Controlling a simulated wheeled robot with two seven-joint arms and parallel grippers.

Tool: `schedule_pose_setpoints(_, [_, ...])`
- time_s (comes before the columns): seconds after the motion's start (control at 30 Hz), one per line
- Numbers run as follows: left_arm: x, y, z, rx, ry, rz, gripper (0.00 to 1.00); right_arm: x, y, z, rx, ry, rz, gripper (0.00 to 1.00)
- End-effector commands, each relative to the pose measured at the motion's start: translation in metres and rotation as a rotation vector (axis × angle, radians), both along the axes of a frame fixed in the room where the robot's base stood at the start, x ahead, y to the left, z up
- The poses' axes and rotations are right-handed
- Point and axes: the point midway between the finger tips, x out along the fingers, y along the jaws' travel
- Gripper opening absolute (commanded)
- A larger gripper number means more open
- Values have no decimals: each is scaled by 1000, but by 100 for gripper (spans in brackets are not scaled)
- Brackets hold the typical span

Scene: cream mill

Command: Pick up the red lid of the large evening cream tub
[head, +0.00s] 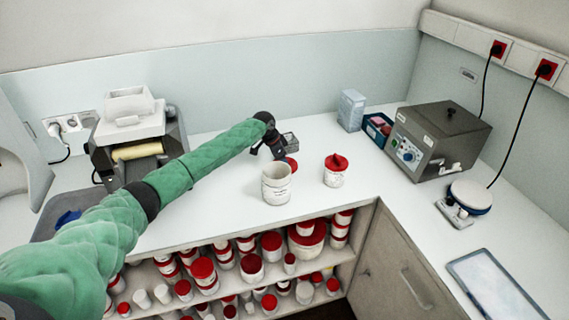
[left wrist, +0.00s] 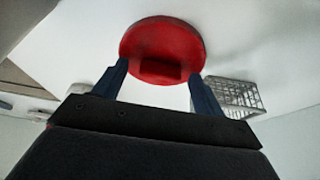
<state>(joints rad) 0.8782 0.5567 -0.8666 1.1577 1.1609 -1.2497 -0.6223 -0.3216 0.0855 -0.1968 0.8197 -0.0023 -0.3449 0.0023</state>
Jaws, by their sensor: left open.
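The red lid (head: 291,163) lies on the white worktop behind an open white tub (head: 276,188). In the left wrist view the round red lid (left wrist: 162,38) shows a block-like grip on its near side, between the two dark fingers. My left gripper (head: 272,154) is low over the worktop at the lid's left edge. It also shows in the left wrist view (left wrist: 158,75), open around the grip; I cannot tell whether the fingers touch it. The tub's label is too small to read. My right gripper is out of view.
A second white tub with a red lid (head: 335,172) stands to the right. A wire basket (left wrist: 235,96) is just behind the lid. A blue box (head: 379,128) and a grey machine (head: 438,140) stand farther right. Shelves below hold several red-lidded tubs.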

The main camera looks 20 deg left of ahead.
Motion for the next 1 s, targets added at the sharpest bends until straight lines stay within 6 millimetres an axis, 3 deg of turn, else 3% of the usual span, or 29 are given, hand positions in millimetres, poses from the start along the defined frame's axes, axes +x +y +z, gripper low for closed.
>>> schedule_pose_setpoints(0.17, [0,0,0,0,0,0,71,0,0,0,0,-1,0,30])
schedule_pose_setpoints(0.43, [0,0,0,0,0,0,23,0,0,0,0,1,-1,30])
schedule_pose_setpoints(0.9, [1,1,6,0,-1,0,23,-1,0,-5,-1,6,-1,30])
schedule_pose_setpoints(0.97, [1,1,11,0,-3,0,23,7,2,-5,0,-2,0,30])
schedule_pose_setpoints(1.0, [1,1,16,0,-4,-1,23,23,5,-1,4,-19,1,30])
